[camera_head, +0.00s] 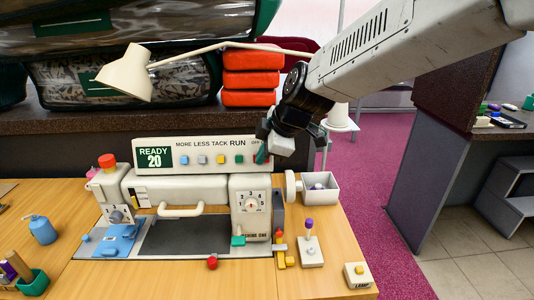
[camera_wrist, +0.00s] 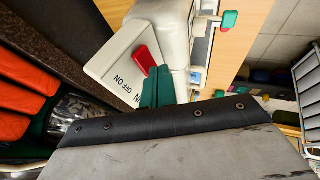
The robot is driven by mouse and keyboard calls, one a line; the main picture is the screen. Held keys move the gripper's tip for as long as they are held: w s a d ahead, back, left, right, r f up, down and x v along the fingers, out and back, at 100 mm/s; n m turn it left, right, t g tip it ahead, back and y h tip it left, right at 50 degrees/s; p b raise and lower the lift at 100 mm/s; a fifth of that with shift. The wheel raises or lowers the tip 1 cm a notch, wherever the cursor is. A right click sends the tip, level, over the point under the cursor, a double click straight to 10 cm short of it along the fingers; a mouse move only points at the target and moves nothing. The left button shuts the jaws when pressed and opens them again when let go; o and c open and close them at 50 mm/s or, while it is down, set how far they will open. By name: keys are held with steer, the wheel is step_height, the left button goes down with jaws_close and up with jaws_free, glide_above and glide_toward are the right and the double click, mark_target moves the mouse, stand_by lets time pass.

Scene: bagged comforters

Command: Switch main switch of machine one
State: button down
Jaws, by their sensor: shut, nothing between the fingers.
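Machine one (camera_head: 190,187) is a cream machine on the wooden table, with a "READY 20" display (camera_head: 154,158) on its upper panel. The panel's right end reads "OFF"; my gripper covers the rest there. In the wrist view the red main switch (camera_wrist: 147,60) is a rocker on the white panel (camera_wrist: 119,58), beside the letters "OFF" and "ON". My gripper's green fingers (camera_wrist: 157,88) are shut and empty, just beside the lower end of the red switch. I cannot tell whether they touch it. In the head view my gripper (camera_head: 262,154) is at the panel's right end.
A beige lamp (camera_head: 126,74) and stacked red bundles (camera_head: 250,75) are behind the machine, near bagged comforters (camera_head: 125,78). A grey box (camera_head: 320,187), a purple-topped lever (camera_head: 309,245) and a lamp button (camera_head: 358,275) are on the table's right side. Pink floor (camera_head: 400,190) is open beyond.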

steer(key=shift+w, duration=0.2)
steer(key=shift+w+a+f, duration=0.1)
steer(key=shift+w+a, duration=0.05)
stand_by(0.3)
steer(key=shift+w+d, duration=0.1)
steer(key=shift+d, duration=0.8)
